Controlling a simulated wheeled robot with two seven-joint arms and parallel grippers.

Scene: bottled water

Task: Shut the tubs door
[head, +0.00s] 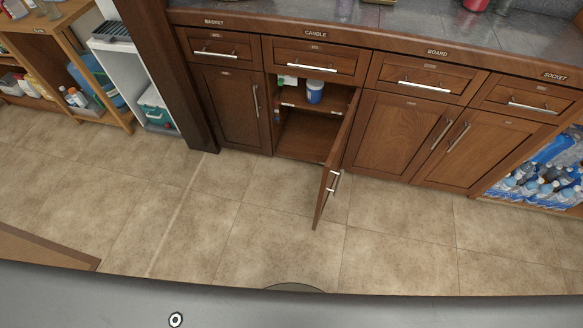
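An open brown wooden cabinet door (336,160) stands out from the lower cabinet row, below the drawer labelled CANDLE. It is hinged on its right side and swung out toward me, seen nearly edge-on, with a silver bar handle (335,181) near its free edge. The open cabinet (300,132) has a shelf holding a white tub with a blue lid or band (315,91) and a green-and-white item (287,80). Neither of my grippers is in view.
Closed doors flank the open one, left (231,108) and right (395,135). A dark post (165,75) stands left. Bottled water packs (545,180) sit at the far right. A wooden shelf (60,60) is at the far left. The tiled floor (230,220) before the cabinets is clear.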

